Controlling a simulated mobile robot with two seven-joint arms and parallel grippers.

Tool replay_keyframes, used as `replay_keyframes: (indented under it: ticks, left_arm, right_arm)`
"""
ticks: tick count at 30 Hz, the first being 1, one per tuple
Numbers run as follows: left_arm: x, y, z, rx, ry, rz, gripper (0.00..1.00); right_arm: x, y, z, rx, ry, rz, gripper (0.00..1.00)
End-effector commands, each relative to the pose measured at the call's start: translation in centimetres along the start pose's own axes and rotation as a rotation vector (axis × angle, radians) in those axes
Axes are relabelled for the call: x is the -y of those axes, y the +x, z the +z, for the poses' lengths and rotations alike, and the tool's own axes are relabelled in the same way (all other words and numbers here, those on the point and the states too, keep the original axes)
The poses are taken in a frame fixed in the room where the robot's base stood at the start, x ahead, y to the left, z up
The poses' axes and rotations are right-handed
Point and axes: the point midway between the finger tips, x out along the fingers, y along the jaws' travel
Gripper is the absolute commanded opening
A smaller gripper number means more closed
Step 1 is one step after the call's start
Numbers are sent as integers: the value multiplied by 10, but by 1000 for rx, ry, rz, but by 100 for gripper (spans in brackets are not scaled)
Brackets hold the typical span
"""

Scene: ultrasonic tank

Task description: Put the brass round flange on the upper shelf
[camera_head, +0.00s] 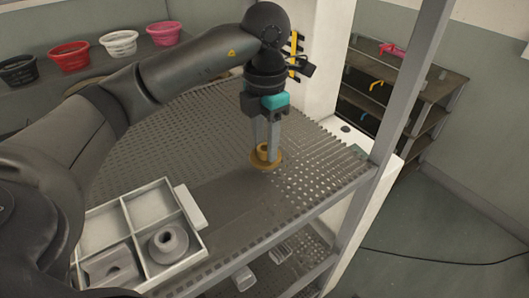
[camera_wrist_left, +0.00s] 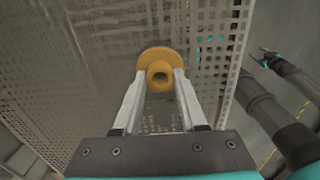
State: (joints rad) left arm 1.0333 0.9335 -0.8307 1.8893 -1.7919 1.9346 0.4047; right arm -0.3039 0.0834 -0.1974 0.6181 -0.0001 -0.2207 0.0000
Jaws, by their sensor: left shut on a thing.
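The brass round flange (camera_head: 266,160) has a wide disc and a raised hollow hub. My left gripper (camera_head: 266,145) points down and is shut on the hub. In the left wrist view the flange (camera_wrist_left: 160,70) sits between the tips of my left gripper's fingers (camera_wrist_left: 160,82). The flange is over the perforated upper shelf (camera_head: 205,130), close to its surface; I cannot tell whether it touches. In the left wrist view my right arm reaches in from the right, and its gripper (camera_wrist_left: 268,60) is small and unclear.
A white divided tray (camera_head: 140,220) at the front left holds a grey flange (camera_head: 168,243) and a grey block (camera_head: 110,268). Grey parts (camera_head: 280,250) lie on the level below. A grey upright post (camera_head: 410,85) stands at the right corner. Shelf around the flange is clear.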

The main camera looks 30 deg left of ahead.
Motion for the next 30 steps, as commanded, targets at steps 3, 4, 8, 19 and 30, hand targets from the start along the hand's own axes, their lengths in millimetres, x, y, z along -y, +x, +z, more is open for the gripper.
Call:
replay_keyframes:
  ticks: [3,4,8,19,30]
  left_arm:
    - [0,18,-1,-5,-1,-1,0]
    - [0,22,-1,-4,-1,-1,0]
    - [0,30,-1,0,-1,1,0]
    - [0,33,-1,-2,0,0,48]
    - [0,33,-1,-2,0,0,71]
  right_arm:
    - [0,-1,-2,-2,0,0,65]
    - [0,-1,-2,-3,-1,0,65]
    - [0,-1,-3,-5,-1,-1,65]
    - [5,2,-5,-8,-1,-7,65]
    - [5,1,-6,-9,-1,-7,65]
